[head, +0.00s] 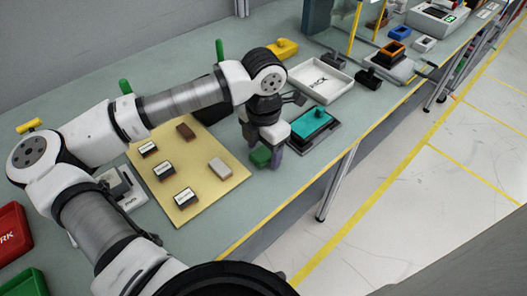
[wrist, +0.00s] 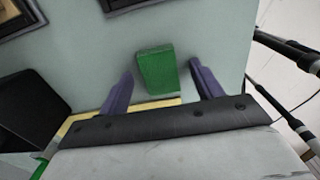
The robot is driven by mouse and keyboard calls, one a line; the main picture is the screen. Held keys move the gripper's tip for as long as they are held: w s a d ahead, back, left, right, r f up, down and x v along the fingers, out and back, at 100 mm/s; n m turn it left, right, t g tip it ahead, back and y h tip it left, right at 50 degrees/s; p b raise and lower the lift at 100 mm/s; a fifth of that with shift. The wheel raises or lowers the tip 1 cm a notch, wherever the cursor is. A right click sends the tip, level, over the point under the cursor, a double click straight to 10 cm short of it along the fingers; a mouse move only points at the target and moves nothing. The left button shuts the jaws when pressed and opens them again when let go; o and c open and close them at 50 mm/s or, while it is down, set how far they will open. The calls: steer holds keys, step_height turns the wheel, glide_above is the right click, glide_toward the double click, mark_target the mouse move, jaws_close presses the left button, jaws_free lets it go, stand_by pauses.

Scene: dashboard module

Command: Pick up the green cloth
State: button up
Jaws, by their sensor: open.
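The green cloth looks like a small green block (wrist: 156,71) in the wrist view, lying on the grey-green bench top. In the head view the green cloth (head: 261,156) shows beside my gripper's fingers, partly covered by them. My gripper (wrist: 160,88) is open, with one purple finger on each side of the cloth in the wrist view. Gaps show between the cloth and both fingers. In the head view my gripper (head: 268,158) points down close to the bench. I cannot tell the exact height of the fingertips above the bench.
A tan board (head: 215,193) with several small blocks lies left of my gripper. A black tray with a teal insert (head: 308,122) lies close on the right. A white tray (head: 320,82) stands behind it. The bench's yellow front edge (head: 268,219) is near.

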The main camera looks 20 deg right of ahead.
mark_target(263, 152)
steer(key=c, duration=1.1)
steer(key=shift+o, duration=0.2)
steer(key=shift+r, duration=0.1)
step_height(263, 152, up, 20)
steer(key=b, duration=0.2)
steer(key=shift+b, duration=0.35)
steer(key=o, duration=0.4)
steer(key=c, duration=0.3)
